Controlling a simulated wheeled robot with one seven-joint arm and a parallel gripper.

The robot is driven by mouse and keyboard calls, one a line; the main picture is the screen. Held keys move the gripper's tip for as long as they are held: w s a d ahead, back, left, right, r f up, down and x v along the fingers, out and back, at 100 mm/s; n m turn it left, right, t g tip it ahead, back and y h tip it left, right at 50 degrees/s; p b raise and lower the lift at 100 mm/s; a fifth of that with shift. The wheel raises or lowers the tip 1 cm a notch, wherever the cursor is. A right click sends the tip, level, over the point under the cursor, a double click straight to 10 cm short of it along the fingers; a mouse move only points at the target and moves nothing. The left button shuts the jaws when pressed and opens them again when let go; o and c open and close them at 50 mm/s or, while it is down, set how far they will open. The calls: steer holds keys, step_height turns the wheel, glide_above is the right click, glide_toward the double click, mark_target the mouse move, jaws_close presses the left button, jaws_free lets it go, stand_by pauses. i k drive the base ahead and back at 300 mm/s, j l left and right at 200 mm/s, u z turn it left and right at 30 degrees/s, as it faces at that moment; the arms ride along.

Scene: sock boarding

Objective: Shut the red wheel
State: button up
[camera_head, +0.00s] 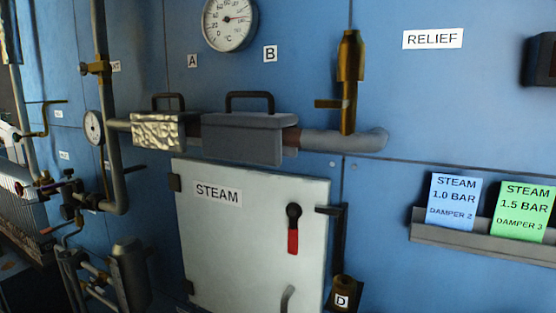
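I cannot make out a red wheel in the head view. A black lever with a red grip (293,240) hangs straight down on the white STEAM door (250,245), which looks closed. A small red-tipped handle (47,231) shows among the thin pipes at the far left, too small to make out its shape. No gripper of mine is clearly visible.
A grey pipe (330,140) with a brass relief valve (349,75) runs above the door. A dial gauge (229,22) hangs above it. A ledge (470,240) at the right holds STEAM cards. Pipes and a grey cylinder (131,270) crowd the left.

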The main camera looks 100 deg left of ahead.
mark_target(19, 189)
steer(key=u, duration=4.35)
steer(key=i+j+u, duration=0.15)
steer(key=i+j, duration=0.2)
steer(key=i+j+u, duration=0.15)
steer(key=i+j, duration=0.15)
steer(key=i, duration=0.25)
steer(key=i+j+u, duration=0.1)
steer(key=i+j, duration=0.15)
steer(key=i, duration=0.2)
